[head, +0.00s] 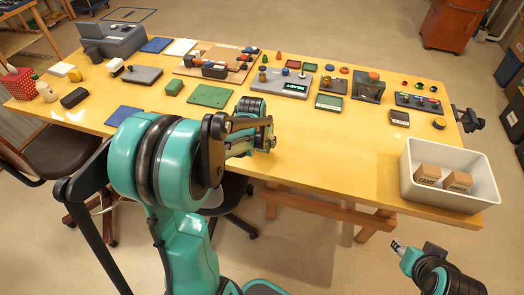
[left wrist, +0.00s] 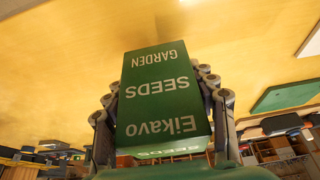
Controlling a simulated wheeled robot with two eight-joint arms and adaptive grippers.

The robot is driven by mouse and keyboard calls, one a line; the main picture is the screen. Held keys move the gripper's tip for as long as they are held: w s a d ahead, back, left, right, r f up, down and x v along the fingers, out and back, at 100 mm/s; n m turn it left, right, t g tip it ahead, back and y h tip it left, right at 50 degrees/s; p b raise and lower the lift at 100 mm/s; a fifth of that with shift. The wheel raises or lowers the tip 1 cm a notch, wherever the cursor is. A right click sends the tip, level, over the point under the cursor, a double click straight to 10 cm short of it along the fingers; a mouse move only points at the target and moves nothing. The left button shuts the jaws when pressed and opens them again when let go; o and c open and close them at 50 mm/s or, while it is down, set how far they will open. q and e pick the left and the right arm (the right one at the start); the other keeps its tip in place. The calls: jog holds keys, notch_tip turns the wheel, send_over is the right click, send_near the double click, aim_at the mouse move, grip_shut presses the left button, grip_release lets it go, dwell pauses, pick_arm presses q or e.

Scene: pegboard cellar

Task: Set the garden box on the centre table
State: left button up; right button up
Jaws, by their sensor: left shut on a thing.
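The garden box (left wrist: 160,95) is a green carton lettered "Eikavo SEEDS GARDEN", upside down in the left wrist view. My left gripper (left wrist: 162,110) is shut on it, with its fingers along both sides. In the head view my left arm hides the box, and the gripper (head: 262,133) shows only partly, over the front edge of the table. The yellow wooden table (head: 330,150) fills the middle of the head view. I cannot tell whether the box touches it. My right gripper (head: 398,246) is at the lower right, in front of the table; its jaws are unclear.
Several gadgets line the back. The front right centre is bare.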

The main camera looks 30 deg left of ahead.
aim_at(262, 148)
pick_arm(q)
jog(key=shift+f+b, duration=0.95)
jog(key=shift+f, duration=1)
jog(key=shift+f, duration=0.15)
jog(key=o, duration=1.2)
jog(key=shift+o, duration=0.2)
jog(key=p+v, duration=0.5)
jog(key=v, duration=0.6)
jog(key=s+d+r+m+t+h, duration=0.1)
jog(key=s+d+r, duration=0.4)
jog(key=s+d, duration=0.9)
jog(key=shift+s+r+m+t, duration=0.2)
jog(key=shift+s+m+t, duration=0.1)
jog(key=shift+m+t, duration=0.6)
